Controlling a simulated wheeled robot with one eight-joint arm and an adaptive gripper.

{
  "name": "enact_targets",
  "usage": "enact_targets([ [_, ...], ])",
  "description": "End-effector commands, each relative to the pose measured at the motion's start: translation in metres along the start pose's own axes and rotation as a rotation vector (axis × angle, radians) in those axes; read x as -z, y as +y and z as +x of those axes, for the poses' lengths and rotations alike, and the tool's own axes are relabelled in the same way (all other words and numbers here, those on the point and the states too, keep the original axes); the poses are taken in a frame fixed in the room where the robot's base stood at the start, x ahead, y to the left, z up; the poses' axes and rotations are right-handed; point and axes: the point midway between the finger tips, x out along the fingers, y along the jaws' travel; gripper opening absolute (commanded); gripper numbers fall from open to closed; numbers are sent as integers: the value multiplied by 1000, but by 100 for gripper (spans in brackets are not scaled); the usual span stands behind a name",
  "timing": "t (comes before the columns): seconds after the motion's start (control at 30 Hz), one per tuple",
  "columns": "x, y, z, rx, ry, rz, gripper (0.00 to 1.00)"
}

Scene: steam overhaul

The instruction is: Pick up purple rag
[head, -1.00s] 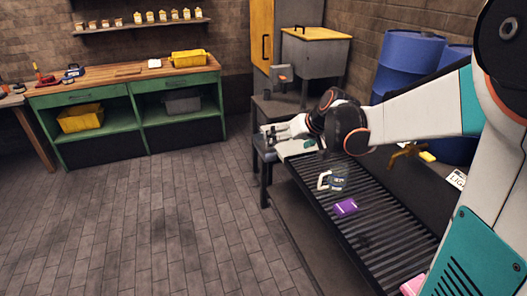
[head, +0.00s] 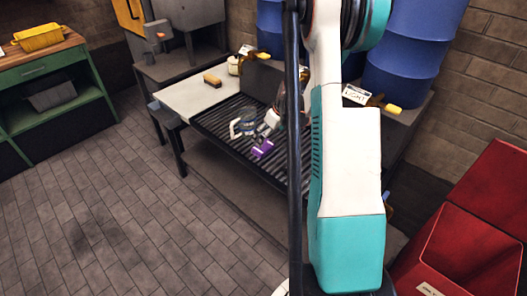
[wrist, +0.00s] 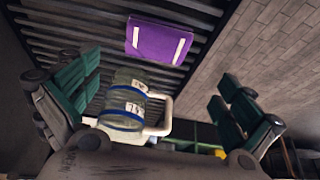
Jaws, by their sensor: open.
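The purple rag (head: 263,148) lies folded flat on the dark slatted rack (head: 222,124), with pale stripes near its ends. In the wrist view the rag (wrist: 158,42) is at the top centre, beyond the fingers. My gripper (wrist: 158,100) has its two green-padded fingers spread wide with nothing held between them. In the head view my gripper is largely hidden behind my arm, close to the rag. A mug with a white handle (head: 236,128) stands beside the rag; in the wrist view this mug (wrist: 126,100) appears between the fingers, nearer than the rag.
A pale board (head: 190,97) with a yellow-brown block (head: 212,79) is left of the rack. Blue drums (head: 415,50) stand behind, and a red bin (head: 465,245) is at the right. The tiled floor (head: 110,200) in front is clear.

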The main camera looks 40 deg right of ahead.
Motion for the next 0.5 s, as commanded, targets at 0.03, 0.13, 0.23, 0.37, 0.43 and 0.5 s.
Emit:
enact_targets([
  [0.03, -1, 0, 12, 0, 0, -1, 100],
  [0.13, 0, 0, 24, 0, 0, -2, 100],
  [0.23, 0, 0, 31, 0, 1, -1, 100],
  [0.37, 0, 0, 36, 0, 1, -1, 100],
  [0.43, -1, 1, 41, 0, 1, -1, 100],
  [0.5, -2, 3, 49, 0, 1, 0, 100],
])
